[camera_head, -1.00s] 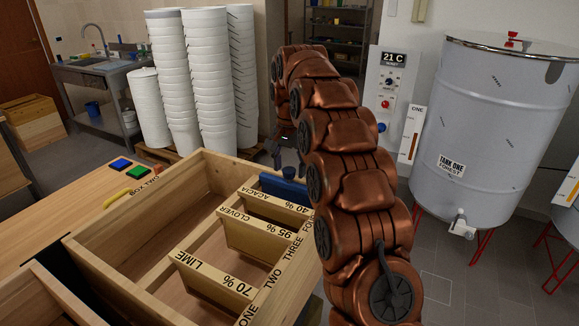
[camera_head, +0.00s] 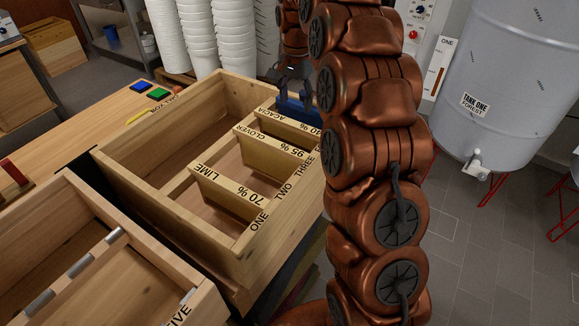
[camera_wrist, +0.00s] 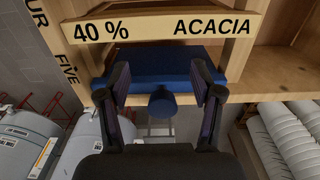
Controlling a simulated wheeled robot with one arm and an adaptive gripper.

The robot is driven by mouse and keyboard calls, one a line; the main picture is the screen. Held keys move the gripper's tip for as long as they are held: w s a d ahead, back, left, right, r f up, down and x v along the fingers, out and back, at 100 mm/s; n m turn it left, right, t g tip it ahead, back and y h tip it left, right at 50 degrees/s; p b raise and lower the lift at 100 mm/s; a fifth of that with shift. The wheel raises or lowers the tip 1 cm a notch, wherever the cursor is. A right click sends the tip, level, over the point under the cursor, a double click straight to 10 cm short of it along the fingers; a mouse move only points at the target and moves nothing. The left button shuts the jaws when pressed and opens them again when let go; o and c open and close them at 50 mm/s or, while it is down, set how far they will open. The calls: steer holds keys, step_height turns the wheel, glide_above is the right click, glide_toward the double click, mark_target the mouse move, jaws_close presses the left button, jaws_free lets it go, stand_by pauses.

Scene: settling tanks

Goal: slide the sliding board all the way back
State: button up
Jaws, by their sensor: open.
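A dark blue board (camera_wrist: 175,68) with a round blue knob (camera_wrist: 162,103) sits at the ACACIA end of the wooden box; I take it for the sliding board. In the head view the blue board (camera_head: 297,108) is at the far right corner of the box, partly hidden by my arm. My gripper (camera_wrist: 160,76) is open, one finger on each side of the knob. The tips reach the board's face in the picture; I cannot tell whether they touch. My gripper (camera_head: 290,88) is small and dark in the head view.
The wooden box (camera_head: 150,195) has label boards for LIME (camera_head: 232,188), CLOVER (camera_head: 272,155) and ACACIA (camera_head: 288,126). Another wooden box (camera_head: 75,285) stands in front. White bucket stacks (camera_head: 205,40) are behind, and a grey tank (camera_head: 515,80) is at right.

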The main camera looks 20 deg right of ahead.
steer(key=shift+r+b, duration=1.1)
steer(key=shift+r, duration=2.7)
steer(key=s+a+f+n, duration=0.2)
steer(key=s+a, duration=0.1)
steer(key=s, duration=0.4)
steer(key=s+a+f+n+b, duration=0.1)
steer(key=s+a+n, duration=0.1)
steer(key=s, duration=0.5)
steer(key=s+a+f+n+g, duration=0.1)
steer(key=s+a+f+n, duration=0.1)
steer(key=s, duration=0.5)
steer(key=shift+a+f+n, duration=0.15)
steer(key=shift+a+n, duration=0.1)
steer(key=shift+a, duration=0.4)
steer(key=shift+a+f+n, duration=0.15)
steer(key=shift+a+n, duration=0.1)
steer(key=shift+a, duration=0.4)
steer(key=shift+s+a+f+n+b, duration=0.15)
steer(key=shift+s+f, duration=0.1)
steer(key=shift+s, duration=0.35)
steer(key=shift+s+a+f+n+b, duration=0.15)
steer(key=shift+s+f, duration=0.1)
steer(key=shift+s, duration=0.35)
steer(key=shift+s, duration=0.1)
